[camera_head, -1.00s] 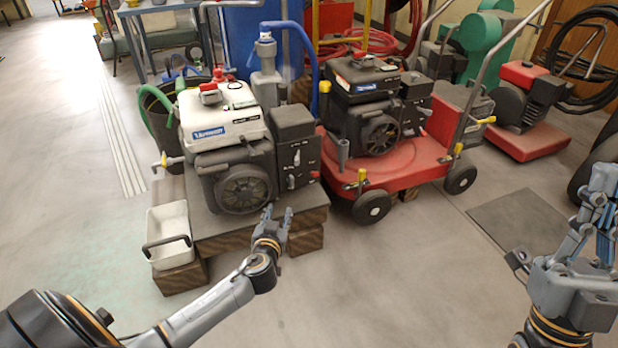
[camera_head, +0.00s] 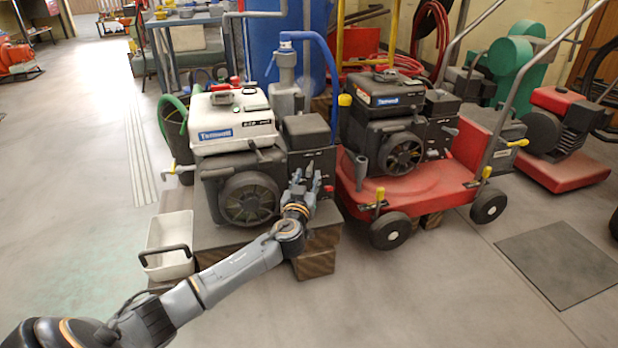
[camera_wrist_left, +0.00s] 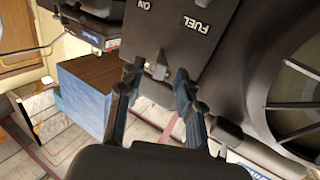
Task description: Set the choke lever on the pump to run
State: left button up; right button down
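The pump (camera_head: 228,138) has a white top and a dark engine with a round fan cover, and sits on a wooden-legged stand. Its black control panel (camera_head: 300,160) is on the right side, partly hidden by my left gripper (camera_head: 305,177). In the left wrist view the panel (camera_wrist_left: 190,45) shows the words FUEL and ON. My left gripper (camera_wrist_left: 159,75) is open there, its fingers either side of a small grey lever (camera_wrist_left: 160,66). I cannot tell whether this lever is the choke or whether a finger touches it. My right gripper is out of view.
A red cart (camera_head: 415,183) with another engine stands close on the right. A blue hose (camera_head: 325,60) rises behind the pump. The floor in front is clear, with a dark mat (camera_head: 560,262) at right.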

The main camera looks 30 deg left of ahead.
aim_at(308, 174)
pick_arm(q)
jog(key=shift+b+x, duration=0.4)
jog(key=shift+x, duration=1.3)
grip_shut()
